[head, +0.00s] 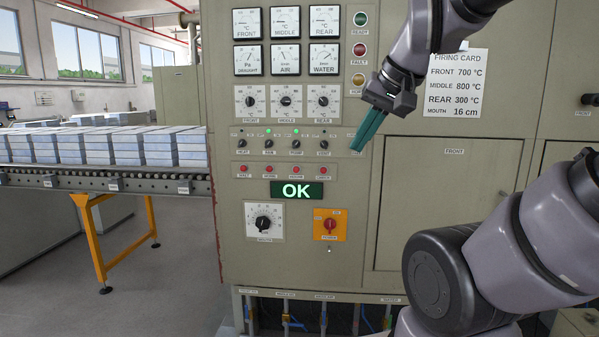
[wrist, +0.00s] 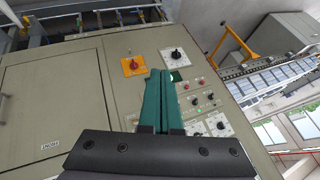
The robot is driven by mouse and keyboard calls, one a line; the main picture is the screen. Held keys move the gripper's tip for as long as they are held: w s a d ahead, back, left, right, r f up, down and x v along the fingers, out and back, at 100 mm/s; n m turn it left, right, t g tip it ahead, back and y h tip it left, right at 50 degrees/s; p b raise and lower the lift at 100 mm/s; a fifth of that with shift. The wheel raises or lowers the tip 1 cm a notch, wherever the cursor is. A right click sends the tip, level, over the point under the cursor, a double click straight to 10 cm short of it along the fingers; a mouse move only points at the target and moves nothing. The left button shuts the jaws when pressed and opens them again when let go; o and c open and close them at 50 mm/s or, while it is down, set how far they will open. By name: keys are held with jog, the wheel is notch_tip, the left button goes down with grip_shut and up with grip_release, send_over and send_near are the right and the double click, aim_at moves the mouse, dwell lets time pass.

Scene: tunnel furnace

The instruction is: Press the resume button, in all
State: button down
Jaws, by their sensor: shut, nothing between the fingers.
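My gripper (head: 359,146) is shut and empty. Its teal fingers point down and left in front of the panel's right edge, just right of the row of black knobs. The wrist view shows the shut fingers (wrist: 160,73) against the panel. Whether they touch it I cannot tell. The grey-green control panel (head: 259,256) carries a green display (head: 297,190) reading OK. I cannot read a resume label on any button. A small label shows partly by the fingertips, and what is behind them is hidden.
Red lamps or buttons (head: 269,169) line the panel below several black knobs (head: 296,144). A red rotary switch on an orange plate (head: 342,221) and a mouth dial (head: 263,222) sit lower. A firing card (head: 456,84) is at the right. A conveyor (head: 110,184) bearing blocks stands at the left.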

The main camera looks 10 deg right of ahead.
aim_at(298, 172)
jog(key=w+a+f+m+g+y, duration=0.3)
jog(key=w+a+m+y, duration=0.3)
jog(key=a, duration=0.4)
jog(key=w+a+f+m+t+y, duration=0.1)
jog(key=w+a+m+y, duration=0.15)
jog(key=w+m, duration=0.45)
jog(key=w+a+f+m+t+y, duration=0.2)
jog(key=w+m+y, duration=0.1)
jog(key=w+m, duration=0.35)
jog(key=w+d+f+m+t+h, duration=0.3)
jog(key=w+d+f+m+t, duration=0.1)
jog(key=w+f+m, duration=0.2)
jog(key=w+d+f+m+t+h, duration=0.3)
jog(key=w+f+m, duration=0.3)
jog(key=w+m, duration=0.2)
jog(key=shift+w+d+t, duration=0.35)
jog(key=shift+d+t, duration=0.05)
jog(key=shift+d, duration=0.3)
jog(key=shift+h, duration=0.25)
jog(key=shift+w+d, duration=0.45)
jog(key=shift+w, duration=0.95)
jog(key=shift+w+d, duration=0.4)
jog(key=shift+w, duration=1)
jog(key=shift+w+d, duration=0.45)
jog(key=shift+w, duration=0.95)
jog(key=shift+w+d, duration=0.1)
